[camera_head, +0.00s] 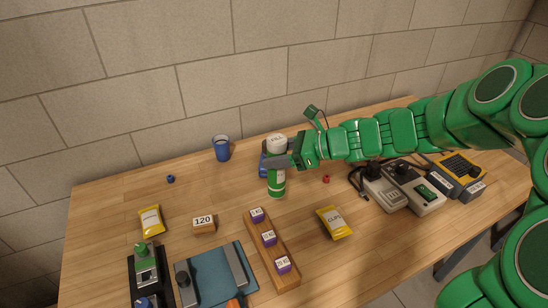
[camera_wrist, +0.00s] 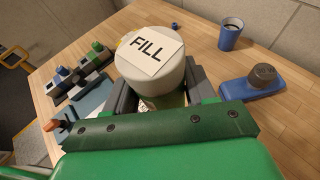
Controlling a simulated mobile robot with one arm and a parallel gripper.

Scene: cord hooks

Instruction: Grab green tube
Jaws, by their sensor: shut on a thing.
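The green tube (camera_head: 276,183) stands near the middle of the table with a white cap marked FILL (camera_head: 277,141). My gripper (camera_head: 277,160) comes from the right and is shut around the tube just below the cap. In the wrist view the white FILL cap (camera_wrist: 151,60) fills the middle, with the dark jaws of my gripper (camera_wrist: 163,92) on both sides of the tube (camera_wrist: 165,102). Most of the tube's body is hidden there by my gripper. The tube looks upright; I cannot tell whether its base touches the table.
A blue cup (camera_head: 222,149) stands behind left. A wooden rack (camera_head: 262,243) with purple-topped blocks, a 120 block (camera_head: 204,223) and yellow packets (camera_head: 334,222) lie in front. Grey devices with cords (camera_head: 413,184) are at right. A blue object with a dark knob (camera_wrist: 252,86) sits close by.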

